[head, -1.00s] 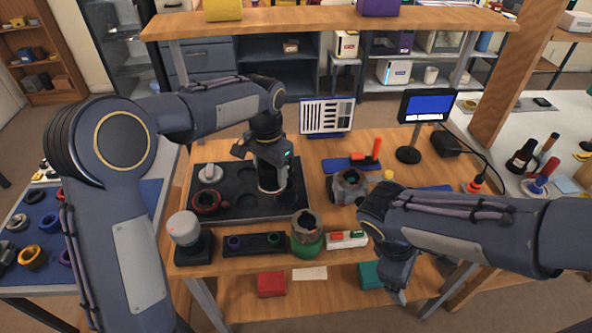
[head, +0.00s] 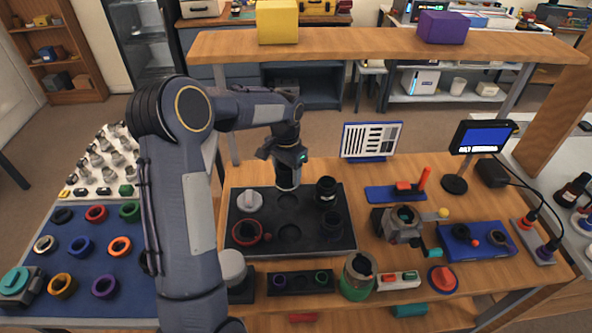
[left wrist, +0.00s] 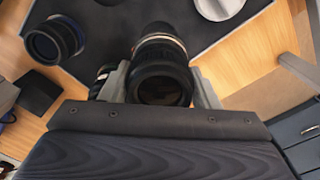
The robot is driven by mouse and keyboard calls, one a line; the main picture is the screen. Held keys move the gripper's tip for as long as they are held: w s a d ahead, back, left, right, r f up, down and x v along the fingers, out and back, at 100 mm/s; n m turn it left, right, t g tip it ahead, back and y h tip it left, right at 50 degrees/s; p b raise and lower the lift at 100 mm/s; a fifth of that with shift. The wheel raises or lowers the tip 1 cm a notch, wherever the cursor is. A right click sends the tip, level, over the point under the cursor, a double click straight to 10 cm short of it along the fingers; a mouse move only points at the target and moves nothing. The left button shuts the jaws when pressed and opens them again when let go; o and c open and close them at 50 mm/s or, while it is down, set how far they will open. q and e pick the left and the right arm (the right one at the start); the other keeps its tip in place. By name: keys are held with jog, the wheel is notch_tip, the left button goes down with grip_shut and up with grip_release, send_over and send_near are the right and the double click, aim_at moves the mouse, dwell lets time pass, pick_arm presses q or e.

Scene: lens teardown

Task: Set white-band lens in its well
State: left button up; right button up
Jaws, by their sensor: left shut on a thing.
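The white-band lens (head: 288,178) is a dark barrel with a pale band. My left gripper (head: 287,160) is shut on it and holds it upright over the back edge of the black well tray (head: 262,262). In the left wrist view the lens (left wrist: 160,75) sits between the two fingers. An empty round well (head: 288,203) lies just in front of the lens, and another well (head: 289,233) is nearer the front. I cannot tell whether the lens touches the tray. My right gripper is out of view.
The tray also carries a grey knobbed part (head: 249,201), a red-ringed lens (head: 246,232) and black lenses (head: 326,190) on its right. A grey device with a crank (head: 403,222) stands right of the tray. A glass jar (head: 358,275) stands in front.

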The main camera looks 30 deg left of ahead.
aim_at(287, 188)
pick_arm(q)
jog(key=shift+f+b, duration=2.45)
jog(key=shift+f, duration=0.9)
jog(key=shift+f+b, duration=0.4)
jog(key=shift+f, duration=0.2)
jog(key=o, duration=1.3)
jog(key=shift+c, duration=0.2)
jog(key=shift+r, duration=0.1)
